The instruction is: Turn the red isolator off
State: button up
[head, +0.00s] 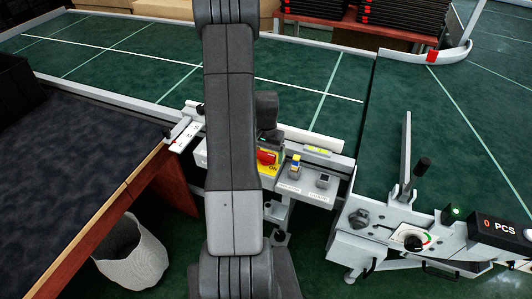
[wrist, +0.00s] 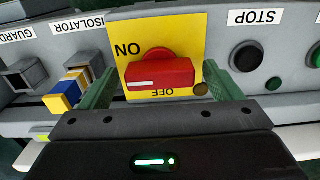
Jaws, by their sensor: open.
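The red isolator (wrist: 160,76) is a rotary handle on a yellow plate (wrist: 183,24) marked ON and OFF. In the wrist view the handle lies level across the picture, its white line on the left half, below the ON mark. OFF shows upside down beneath it. My gripper (wrist: 162,72) is open, with one green finger beside each end of the handle; I cannot tell whether they touch it. In the head view the red isolator (head: 266,157) shows just right of my arm, which hides part of the panel and my fingertips.
Beside the yellow plate are a blue-and-yellow part (wrist: 67,90), a grey guard fitting (wrist: 25,74) and a black button (wrist: 246,57) near the STOP label. The green conveyor (head: 110,45) lies behind. A dark-topped table (head: 60,150) stands left, a control unit (head: 400,232) right.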

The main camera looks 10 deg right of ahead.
jog(key=c, duration=1)
jog(key=n+b, duration=0.2)
jog(key=n, duration=0.2)
jog(key=shift+f, duration=0.1)
jog(key=n+b, duration=0.2)
jog(key=n, duration=0.2)
jog(key=shift+n, duration=0.3)
jog(key=n+b, duration=0.1)
jog(key=n, duration=0.4)
jog(key=shift+n+b, duration=0.6)
jog(key=shift+n, duration=1.6)
